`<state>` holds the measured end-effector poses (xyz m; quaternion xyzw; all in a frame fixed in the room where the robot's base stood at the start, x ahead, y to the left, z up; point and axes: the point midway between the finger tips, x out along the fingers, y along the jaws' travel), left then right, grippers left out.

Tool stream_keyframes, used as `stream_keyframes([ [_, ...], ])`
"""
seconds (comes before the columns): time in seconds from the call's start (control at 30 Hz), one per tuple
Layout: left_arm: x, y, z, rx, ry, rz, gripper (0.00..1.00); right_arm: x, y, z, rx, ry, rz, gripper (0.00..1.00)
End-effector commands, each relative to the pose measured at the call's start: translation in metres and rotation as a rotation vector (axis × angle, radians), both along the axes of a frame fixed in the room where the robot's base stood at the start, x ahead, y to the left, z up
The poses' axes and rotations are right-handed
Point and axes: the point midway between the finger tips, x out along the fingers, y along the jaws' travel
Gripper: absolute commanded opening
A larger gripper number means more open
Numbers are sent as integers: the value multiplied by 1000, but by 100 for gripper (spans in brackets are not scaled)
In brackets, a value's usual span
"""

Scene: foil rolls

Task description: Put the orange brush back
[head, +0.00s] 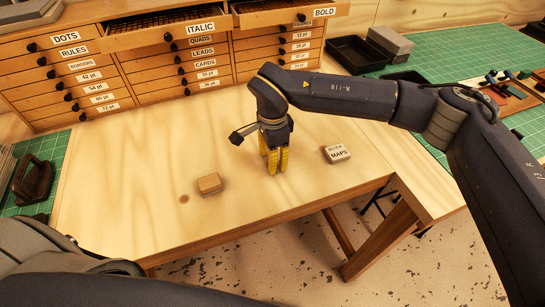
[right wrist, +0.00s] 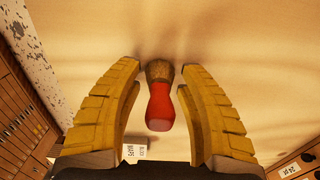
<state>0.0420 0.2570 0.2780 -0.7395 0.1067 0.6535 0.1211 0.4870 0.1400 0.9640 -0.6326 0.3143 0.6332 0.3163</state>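A small brush (right wrist: 160,108) with a red-orange handle and a tan-brown end shows in the right wrist view, between the two yellow fingers of my right gripper (right wrist: 163,70). The fingers are apart, with a gap on each side of the brush. The handle end is nearer the camera, the brown end nearer the table. In the head view my right gripper (head: 273,161) points down at the middle of the wooden table (head: 130,210), and its fingers hide the brush. My left arm shows at the lower left, its gripper out of view.
A small wooden block (head: 210,184) lies left of my right gripper, and a block labelled MAPS (head: 337,154) lies right. A drawer cabinet (head: 120,75) stands behind, with the ITALIC (head: 190,32) and BOLD (head: 290,15) drawers pulled out. A black tray (head: 355,53) sits on the green mat.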

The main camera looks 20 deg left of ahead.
Motion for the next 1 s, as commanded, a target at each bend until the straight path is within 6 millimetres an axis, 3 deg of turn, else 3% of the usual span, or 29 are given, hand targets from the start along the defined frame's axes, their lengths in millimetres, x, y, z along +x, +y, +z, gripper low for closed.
stream_keyframes([
  [0.47, 0, 0, 0, 0, 0, 0, 44, 1, 0, 10, 0, -2, 0, 49],
  [1.0, 0, 0, 0, 0, 0, 0, 44, 1, 0, 97, 0, -3, 0, 49],
])
